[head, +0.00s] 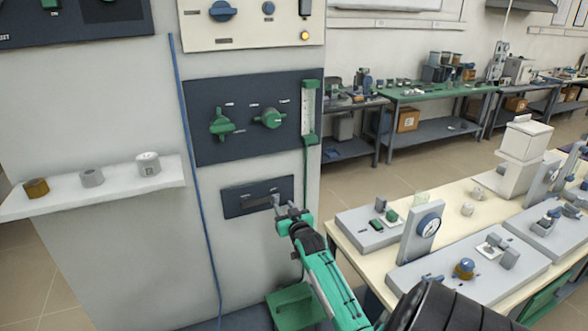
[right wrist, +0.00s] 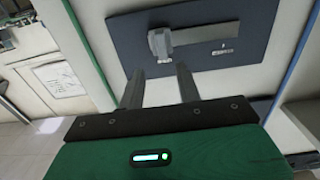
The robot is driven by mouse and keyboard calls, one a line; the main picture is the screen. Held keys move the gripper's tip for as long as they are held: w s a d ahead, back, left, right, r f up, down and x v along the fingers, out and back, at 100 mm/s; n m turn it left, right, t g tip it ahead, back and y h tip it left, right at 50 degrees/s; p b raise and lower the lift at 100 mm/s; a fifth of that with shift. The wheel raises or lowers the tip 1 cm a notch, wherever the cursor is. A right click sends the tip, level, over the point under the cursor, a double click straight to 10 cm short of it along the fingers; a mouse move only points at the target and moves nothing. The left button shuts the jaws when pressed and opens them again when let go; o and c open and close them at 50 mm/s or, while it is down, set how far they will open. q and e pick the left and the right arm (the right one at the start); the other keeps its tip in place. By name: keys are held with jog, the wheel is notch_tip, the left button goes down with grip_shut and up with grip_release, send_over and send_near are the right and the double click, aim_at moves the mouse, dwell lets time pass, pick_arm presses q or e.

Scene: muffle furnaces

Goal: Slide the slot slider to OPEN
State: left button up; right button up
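The slot slider sits on a small dark blue panel (head: 233,203) low on the grey furnace front. Its grey knob (right wrist: 160,43) is at the left end of a pale slot (right wrist: 205,33) in the right wrist view. That matches the right end of the slot in the head view, where the gripper partly covers the knob. My right gripper (head: 286,209) is in front of the knob. In the right wrist view its two fingers (right wrist: 159,78) are apart with nothing between them, short of the knob. The slot's labels are too small to read. My left gripper is out of view.
Above is a dark panel with green knobs (head: 221,124). A blue cable (head: 193,150) hangs left of the slot panel. A white shelf (head: 120,188) with small containers juts out at left. A cream bench (head: 370,262) with instruments stands at right.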

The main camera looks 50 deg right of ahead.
jog(key=b+v, duration=0.2)
jog(key=v, duration=0.6)
jog(key=shift+s, duration=0.15)
jog(key=shift+a, duration=0.1)
